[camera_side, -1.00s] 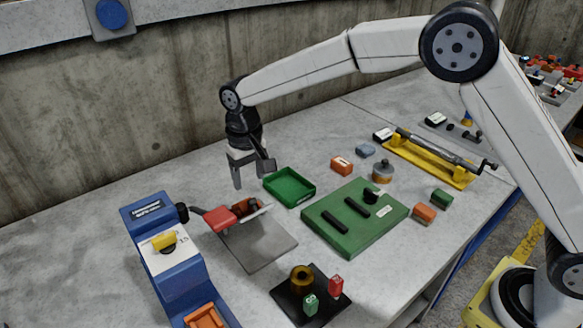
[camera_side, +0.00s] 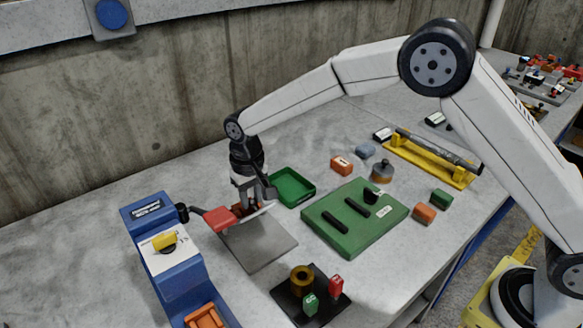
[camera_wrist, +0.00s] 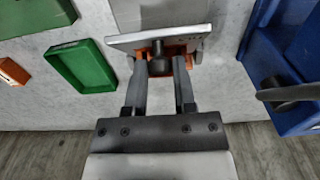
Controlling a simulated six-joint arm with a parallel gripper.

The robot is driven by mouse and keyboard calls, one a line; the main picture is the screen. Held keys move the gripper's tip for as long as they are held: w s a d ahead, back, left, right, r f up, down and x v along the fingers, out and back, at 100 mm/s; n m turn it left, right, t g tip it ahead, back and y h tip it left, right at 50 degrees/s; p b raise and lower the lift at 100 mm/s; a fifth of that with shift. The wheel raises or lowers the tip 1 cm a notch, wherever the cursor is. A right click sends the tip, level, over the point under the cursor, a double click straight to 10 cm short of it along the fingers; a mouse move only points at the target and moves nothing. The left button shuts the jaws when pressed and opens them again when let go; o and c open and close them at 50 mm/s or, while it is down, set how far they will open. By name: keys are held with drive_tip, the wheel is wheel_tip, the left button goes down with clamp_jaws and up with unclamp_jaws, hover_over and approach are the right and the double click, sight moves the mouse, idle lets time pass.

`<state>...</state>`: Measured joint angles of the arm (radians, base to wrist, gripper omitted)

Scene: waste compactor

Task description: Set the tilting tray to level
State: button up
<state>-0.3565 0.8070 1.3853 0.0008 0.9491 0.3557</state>
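The tray (camera_wrist: 125,40) shows in the wrist view as a light grey plate with a thin rim, slightly slanted across the picture, with orange parts under it. A dark round knob (camera_wrist: 158,62) projects from its near side. My gripper (camera_wrist: 160,72) is open, with one finger on each side of the knob and gaps visible between. In the side view my gripper (camera_side: 247,200) is low at the tray's far side, its fingertips partly hidden. A red block (camera_side: 220,218) is at the tray's left, and a pale edge shows beside it.
A grey plate (camera_side: 262,248) lies in front. The blue machine (camera_side: 168,262) stands left with a black lever (camera_wrist: 290,93) jutting toward me. A green bin (camera_side: 290,190) is close on the right, then a green slotted board (camera_side: 340,238). The concrete wall is behind.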

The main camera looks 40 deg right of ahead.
clamp_jaws()
idle(1.1)
